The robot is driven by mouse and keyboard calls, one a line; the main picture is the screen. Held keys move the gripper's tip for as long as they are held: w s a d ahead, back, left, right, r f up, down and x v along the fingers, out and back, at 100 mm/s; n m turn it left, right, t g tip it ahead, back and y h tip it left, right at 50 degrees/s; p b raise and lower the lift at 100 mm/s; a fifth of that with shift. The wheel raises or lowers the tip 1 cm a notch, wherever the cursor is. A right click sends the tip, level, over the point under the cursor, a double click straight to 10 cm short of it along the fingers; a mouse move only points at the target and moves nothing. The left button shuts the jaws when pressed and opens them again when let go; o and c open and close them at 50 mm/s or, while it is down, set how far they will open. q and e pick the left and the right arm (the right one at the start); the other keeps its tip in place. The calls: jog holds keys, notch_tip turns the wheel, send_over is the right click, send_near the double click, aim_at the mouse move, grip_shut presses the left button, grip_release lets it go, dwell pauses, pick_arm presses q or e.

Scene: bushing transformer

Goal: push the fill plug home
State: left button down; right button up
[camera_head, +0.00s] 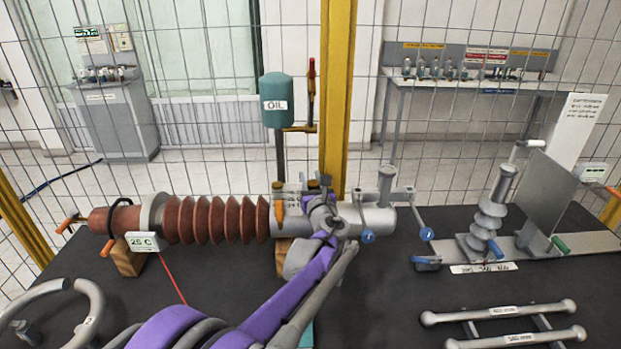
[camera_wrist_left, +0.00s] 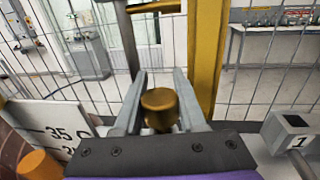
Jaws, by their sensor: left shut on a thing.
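The bushing (camera_head: 215,220) lies across the dark table, with brown ribs at its left and a grey metal body at its right. My left gripper (camera_head: 322,192) is over the grey body, its arm coming up from the lower left. In the left wrist view a brass, round-topped fill plug (camera_wrist_left: 160,108) stands between the two grey fingers (camera_wrist_left: 160,100), which are shut on it. The plug's lower end and its seat are hidden by the gripper. My right gripper is not in view.
A green oil cup (camera_head: 277,100) on a post and a yellow pillar (camera_head: 337,90) stand close behind the gripper. A white scale plate (camera_wrist_left: 50,130) and an orange knob (camera_wrist_left: 40,165) are close at left. A grey block marked 1 (camera_wrist_left: 288,130) is at right.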

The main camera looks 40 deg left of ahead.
pick_arm(q)
jog(key=shift+f+b, duration=0.6)
jog(key=shift+f, duration=0.55)
jog(key=c, duration=0.5)
grip_release()
jog(key=shift+o, duration=0.5)
jog(key=shift+w+d, duration=0.1)
jog(key=shift+r, duration=0.1)
jog(key=v, duration=1)
jog(key=shift+s+d+b, duration=0.25)
jog(key=shift+s+b, duration=0.05)
jog(key=shift+b, duration=0.1)
